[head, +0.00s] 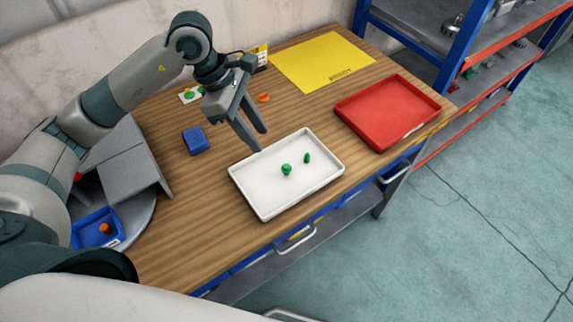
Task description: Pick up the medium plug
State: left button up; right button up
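My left gripper (261,141) hangs over the back left part of the white tray (248,197), fingers pointing down. Its two fingers are apart with nothing visible between them. Two small green plugs lie in the white tray: a rounder one (286,169) near the middle and a slimmer one (307,158) to its right. Both are apart from the gripper. An orange piece (263,97) lies on the table behind the gripper. Another orange piece (105,229) is in the blue bin at left. I cannot tell which piece is the medium plug. My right gripper is out of view.
A red tray (352,118) stands at right on the wooden table (190,225), a yellow mat (320,60) at the back. A blue block (195,140) and a white card (183,98) with green and yellow pieces lie left. Blue-framed shelves (455,50) stand behind right.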

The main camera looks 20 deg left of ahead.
pick_arm(q)
jog(key=p, duration=0.2)
send_near(283, 165)
jog(key=shift+s+d+f, duration=0.3)
jog(key=shift+f, duration=0.25)
jog(key=shift+s+d+f, duration=0.25)
jog(key=shift+s+f, duration=0.05)
jog(key=shift+f, duration=0.25)
jog(key=shift+d+f, duration=0.1)
jog(key=shift+f, duration=0.35)
jog(key=shift+w+d+f+p, duration=0.2)
jog(key=shift+d+f+p, duration=0.4)
jog(key=shift+p, duration=0.5)
jog(key=p+x, duration=0.1)
jog(key=x, duration=0.1)
jog(key=shift+w+d+f, duration=0.15)
jog(key=shift+d+f, duration=0.1)
jog(key=shift+f, duration=0.1)
jog(key=shift+d+f, duration=0.1)
jog(key=shift+f, duration=0.25)
jog(key=shift+c, duration=0.2)
grip_shut()
